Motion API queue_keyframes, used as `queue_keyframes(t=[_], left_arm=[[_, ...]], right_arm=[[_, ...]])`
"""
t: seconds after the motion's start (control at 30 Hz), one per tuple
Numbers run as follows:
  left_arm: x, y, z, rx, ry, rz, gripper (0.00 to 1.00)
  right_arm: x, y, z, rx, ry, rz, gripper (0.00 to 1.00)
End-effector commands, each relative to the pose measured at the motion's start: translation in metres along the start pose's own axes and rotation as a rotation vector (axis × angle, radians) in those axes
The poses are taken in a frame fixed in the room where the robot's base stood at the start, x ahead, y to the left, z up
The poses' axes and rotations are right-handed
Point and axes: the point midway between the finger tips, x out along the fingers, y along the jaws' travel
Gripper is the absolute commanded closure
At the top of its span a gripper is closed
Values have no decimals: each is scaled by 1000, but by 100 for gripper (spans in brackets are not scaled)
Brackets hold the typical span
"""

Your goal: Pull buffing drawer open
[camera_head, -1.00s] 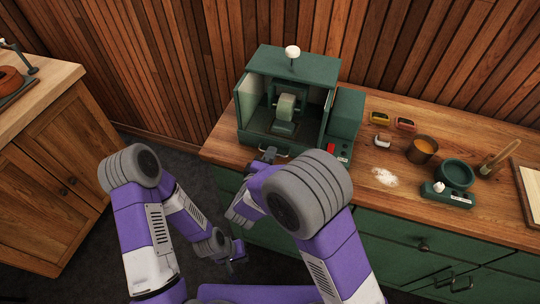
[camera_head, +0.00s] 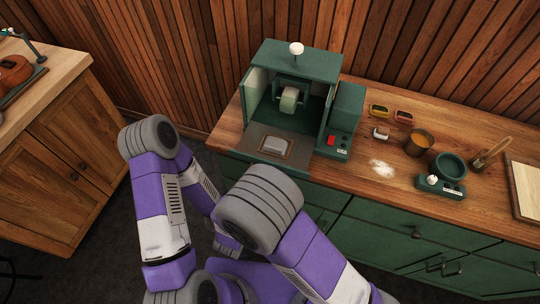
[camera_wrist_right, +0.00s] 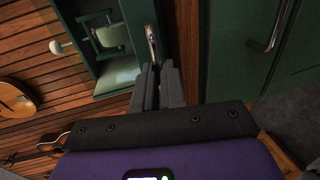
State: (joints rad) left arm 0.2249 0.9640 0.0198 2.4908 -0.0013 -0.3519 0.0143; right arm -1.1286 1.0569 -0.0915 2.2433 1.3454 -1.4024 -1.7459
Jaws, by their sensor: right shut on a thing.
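The green buffing machine (camera_head: 262,75) stands on the wooden bench with its front open and a buffing wheel (camera_head: 289,99) inside. In the head view my right arm hides that gripper and the handle. My left arm comes in from the left, low in front of the bench; its gripper is hidden.
On the bench to the right are small coloured tins (camera_head: 379,111), a copper cup (camera_head: 418,142), white powder (camera_head: 381,169) and a green bowl (camera_head: 449,165) beside a small green device. Green cabinet doors (camera_head: 380,228) lie below. A side cabinet (camera_head: 72,150) stands at left.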

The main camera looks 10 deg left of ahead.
Motion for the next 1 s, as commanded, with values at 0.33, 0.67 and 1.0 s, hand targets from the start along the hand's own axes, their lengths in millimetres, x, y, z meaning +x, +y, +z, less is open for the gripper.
queue_keyframes(t=[0.33,0.67,1.0], left_arm=[[-2,1,0,0,0,0,100],[-2,1,0,0,0,0,100],[-9,3,0,0,0,0,100]], right_arm=[[-8,-1,0,2,3,6,100],[-7,-1,0,1,2,4,64],[-11,18,0,5,2,4,64]])
